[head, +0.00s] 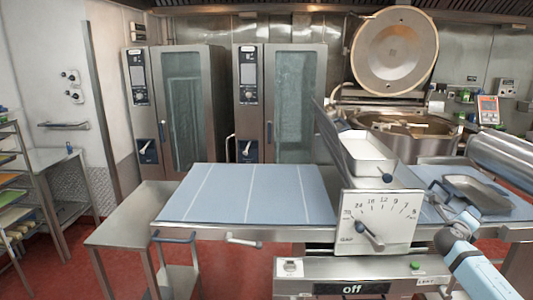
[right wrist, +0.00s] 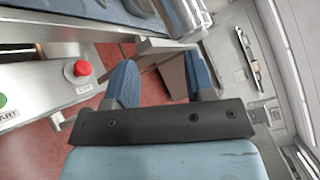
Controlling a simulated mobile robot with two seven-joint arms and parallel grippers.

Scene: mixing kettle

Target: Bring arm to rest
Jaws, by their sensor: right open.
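My right gripper (right wrist: 160,76) shows in the right wrist view. Its two blue fingers stand apart with nothing between them, over red floor and grey metal furniture. My left gripper and arm are not in view.
A machine panel with a red button (right wrist: 82,68) lies left of the right fingers. A blue conveyor belt (head: 245,195) and a metal pan (head: 476,192) flank the slicer. An open kettle (head: 408,130) and two ovens stand behind. Red floor shows at lower left.

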